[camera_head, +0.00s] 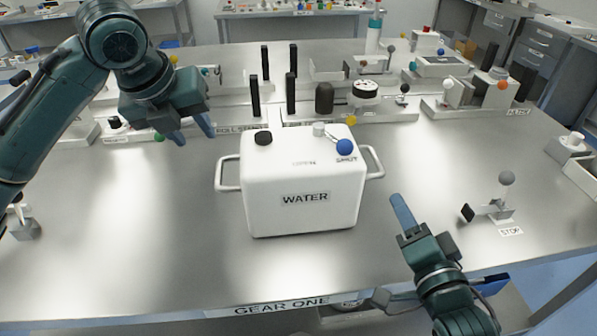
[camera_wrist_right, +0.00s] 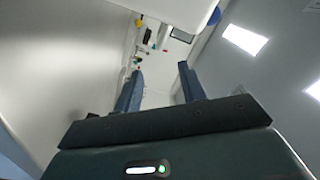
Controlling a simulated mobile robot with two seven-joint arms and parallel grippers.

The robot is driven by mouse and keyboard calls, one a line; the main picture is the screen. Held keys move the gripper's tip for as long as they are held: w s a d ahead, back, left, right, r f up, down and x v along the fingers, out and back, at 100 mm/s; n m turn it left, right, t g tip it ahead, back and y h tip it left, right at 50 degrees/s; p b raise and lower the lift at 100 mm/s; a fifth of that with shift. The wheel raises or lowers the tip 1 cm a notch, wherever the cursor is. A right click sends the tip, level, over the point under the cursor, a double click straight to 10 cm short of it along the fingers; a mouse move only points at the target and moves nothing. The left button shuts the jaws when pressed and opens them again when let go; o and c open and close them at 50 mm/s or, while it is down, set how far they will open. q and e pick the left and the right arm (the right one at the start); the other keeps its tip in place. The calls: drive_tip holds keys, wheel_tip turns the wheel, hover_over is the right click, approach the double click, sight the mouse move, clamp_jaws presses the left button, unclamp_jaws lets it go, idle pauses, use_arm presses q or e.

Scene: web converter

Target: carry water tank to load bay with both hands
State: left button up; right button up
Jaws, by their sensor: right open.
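My left gripper (camera_head: 191,131) is open and empty, above and to the left of the tank, apart from the left handle. My right gripper (camera_head: 405,215) is to the right of and nearer than the tank, apart from the right handle. In the right wrist view its two fingers (camera_wrist_right: 162,86) are spread with nothing between them. No label reading load bay is legible.
A small lever device (camera_head: 492,211) labelled STOP stands at right. Black posts (camera_head: 291,95) and fixtures (camera_head: 364,90) line the back behind the tank.

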sight(219, 162)
use_arm(q)
drive_tip(key=x, duration=1.3)
drive_tip(key=shift+d+f, duration=0.1)
use_arm(e)
drive_tip(key=w, duration=0.4)
drive_tip(key=w+a, duration=0.1)
drive_tip(key=w, duration=0.8)
drive_tip(key=shift+a, duration=0.4)
use_arm(q)
clamp_jaws()
use_arm(e)
clamp_jaws()
drive_tip(key=shift+s+f, duration=0.1)
drive_tip(key=shift+f, duration=0.25)
use_arm(q)
drive_tip(key=shift+w+r, duration=0.1)
drive_tip(key=shift+r, duration=0.4)
use_arm(e)
drive_tip(key=shift+r, duration=0.6)
